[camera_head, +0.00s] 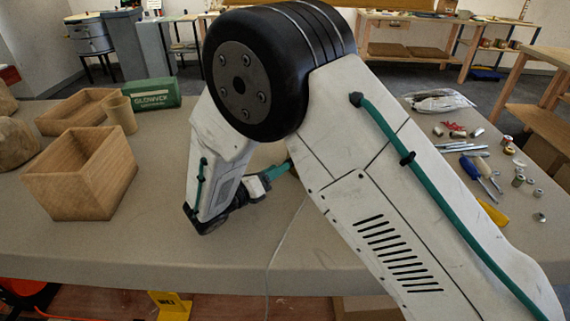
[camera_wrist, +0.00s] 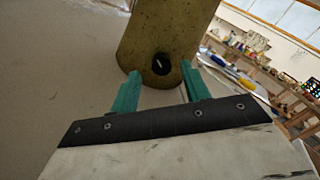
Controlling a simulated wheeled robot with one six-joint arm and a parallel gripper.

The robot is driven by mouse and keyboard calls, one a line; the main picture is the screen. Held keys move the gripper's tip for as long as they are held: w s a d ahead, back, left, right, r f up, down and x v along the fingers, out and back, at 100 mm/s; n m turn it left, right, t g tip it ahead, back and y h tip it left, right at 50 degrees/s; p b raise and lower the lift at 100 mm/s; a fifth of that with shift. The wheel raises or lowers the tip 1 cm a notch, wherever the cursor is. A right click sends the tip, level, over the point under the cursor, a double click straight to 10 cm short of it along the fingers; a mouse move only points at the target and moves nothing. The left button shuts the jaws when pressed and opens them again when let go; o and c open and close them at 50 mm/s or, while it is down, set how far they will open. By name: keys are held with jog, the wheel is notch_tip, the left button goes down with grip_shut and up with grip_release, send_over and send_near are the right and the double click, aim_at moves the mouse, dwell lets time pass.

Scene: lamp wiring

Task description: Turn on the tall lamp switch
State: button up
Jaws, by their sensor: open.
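The tall lamp shows in the wrist view as a worn brass-coloured cylinder (camera_wrist: 165,28). A dark round hole with a small light-coloured switch lever (camera_wrist: 160,64) sits low on its near side. My gripper (camera_wrist: 160,73) is open, with its two teal fingers apart on either side of the switch, close to the lamp. I cannot tell whether a finger touches it. In the head view my gripper (camera_head: 277,171) is low over the table, and my arm hides nearly all of the lamp. The top of the lamp is out of the wrist view.
The grey table (camera_head: 130,245) holds an open wooden box (camera_head: 80,183), a cup (camera_head: 120,113) and a green Glowyck box (camera_head: 151,93) on the left. Screwdrivers (camera_head: 478,170) and several small parts lie on the right. A thin cable (camera_head: 285,235) runs over the front edge.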

jog(key=shift+x, duration=2)
jog(key=c, duration=1)
